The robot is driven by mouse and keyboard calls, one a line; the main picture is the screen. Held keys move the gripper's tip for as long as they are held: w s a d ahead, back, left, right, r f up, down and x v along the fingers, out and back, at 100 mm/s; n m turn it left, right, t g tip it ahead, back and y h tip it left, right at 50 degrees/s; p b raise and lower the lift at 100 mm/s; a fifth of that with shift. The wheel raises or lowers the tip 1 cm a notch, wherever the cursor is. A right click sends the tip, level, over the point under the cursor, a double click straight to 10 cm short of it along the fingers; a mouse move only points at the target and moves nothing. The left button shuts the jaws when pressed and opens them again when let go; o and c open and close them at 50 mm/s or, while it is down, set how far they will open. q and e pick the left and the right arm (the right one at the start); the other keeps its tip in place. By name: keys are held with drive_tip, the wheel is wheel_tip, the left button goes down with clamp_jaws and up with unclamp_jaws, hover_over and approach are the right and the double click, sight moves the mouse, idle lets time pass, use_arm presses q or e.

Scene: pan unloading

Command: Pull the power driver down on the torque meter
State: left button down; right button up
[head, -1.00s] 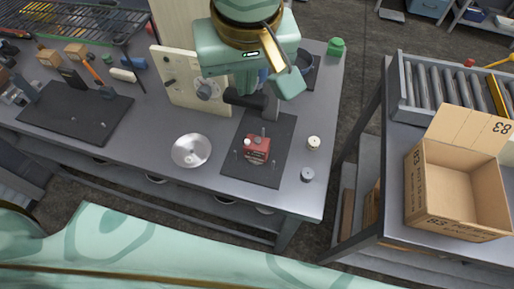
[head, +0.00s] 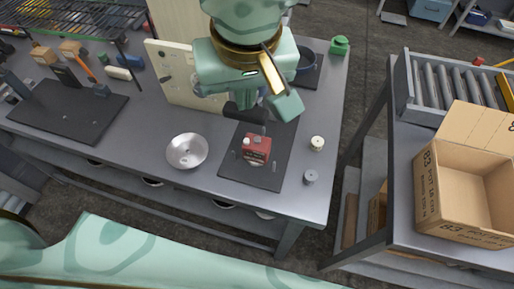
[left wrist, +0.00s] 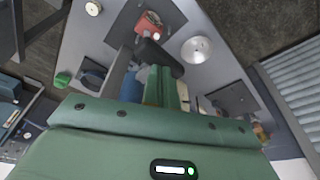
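The red torque meter (head: 256,150) stands on a dark mat (head: 268,177) near the table's right end. It also shows in the left wrist view (left wrist: 148,23). The power driver (head: 245,112), with a black body, is just above and behind the meter. In the left wrist view the driver (left wrist: 158,58) points toward the meter, and a small gap seems to remain. My left gripper (head: 263,98) appears shut on the driver. Its green fingers (left wrist: 165,88) show beside the driver, though the grip is partly hidden. My right gripper is in neither view.
A metal bowl (head: 187,151) is left of the mat. Two small cylinders (head: 317,143) stand at the right. A pale upright panel (head: 178,75) stands behind the bowl. An open carton (head: 462,190) sits on the right-hand bench. The front strip of the table is clear.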

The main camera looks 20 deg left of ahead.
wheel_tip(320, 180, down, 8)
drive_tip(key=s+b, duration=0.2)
drive_tip(key=b, duration=0.5)
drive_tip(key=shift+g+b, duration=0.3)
drive_tip(key=shift+b, duration=0.1)
idle(0.7)
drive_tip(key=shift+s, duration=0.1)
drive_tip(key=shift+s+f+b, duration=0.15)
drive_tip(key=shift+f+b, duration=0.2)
drive_tip(key=shift+b, duration=0.05)
idle(0.6)
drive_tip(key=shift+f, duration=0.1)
idle(0.5)
